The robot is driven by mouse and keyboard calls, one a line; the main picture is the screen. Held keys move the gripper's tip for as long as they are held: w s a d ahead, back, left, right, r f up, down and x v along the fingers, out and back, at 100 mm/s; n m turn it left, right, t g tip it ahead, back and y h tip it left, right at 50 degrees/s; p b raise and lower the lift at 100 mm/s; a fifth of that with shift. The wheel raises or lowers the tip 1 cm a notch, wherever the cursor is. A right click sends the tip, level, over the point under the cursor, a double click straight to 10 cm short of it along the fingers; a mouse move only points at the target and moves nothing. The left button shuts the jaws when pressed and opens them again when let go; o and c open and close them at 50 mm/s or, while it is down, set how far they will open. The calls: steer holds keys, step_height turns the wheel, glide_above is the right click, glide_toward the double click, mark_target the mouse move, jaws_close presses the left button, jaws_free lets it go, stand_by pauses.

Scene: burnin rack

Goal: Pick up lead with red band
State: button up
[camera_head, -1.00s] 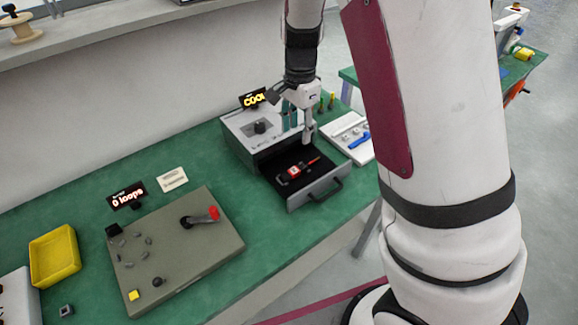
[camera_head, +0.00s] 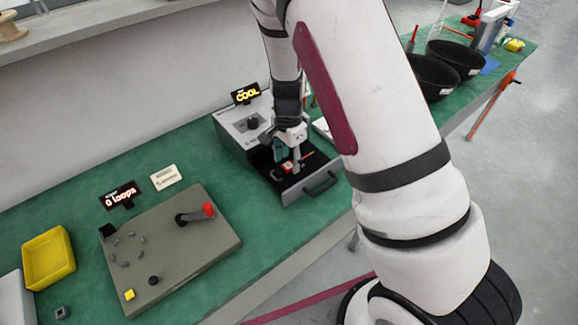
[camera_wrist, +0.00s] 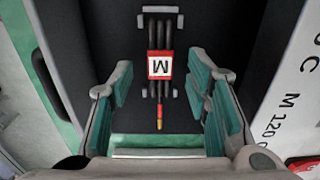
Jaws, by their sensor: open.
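The lead with red band (camera_wrist: 160,66) lies in the open drawer. In the head view the lead's red part (camera_head: 287,166) shows in the drawer, partly hidden by my gripper. My gripper (camera_wrist: 163,118) is open and empty, with its teal pads on either side of the lead's tip end. In the head view my gripper (camera_head: 289,158) is low over the drawer.
The drawer (camera_head: 317,186) belongs to a grey box with a sign reading COOL (camera_head: 245,93). Its dark side walls stand near my fingers. A grey board with a red-knobbed lever (camera_head: 208,210) and a yellow tray (camera_head: 49,259) are left on the green bench.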

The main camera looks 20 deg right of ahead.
steer(key=shift+f, duration=0.85)
steer(key=shift+c, duration=0.5)
jaws_close()
steer(key=shift+r, duration=0.1)
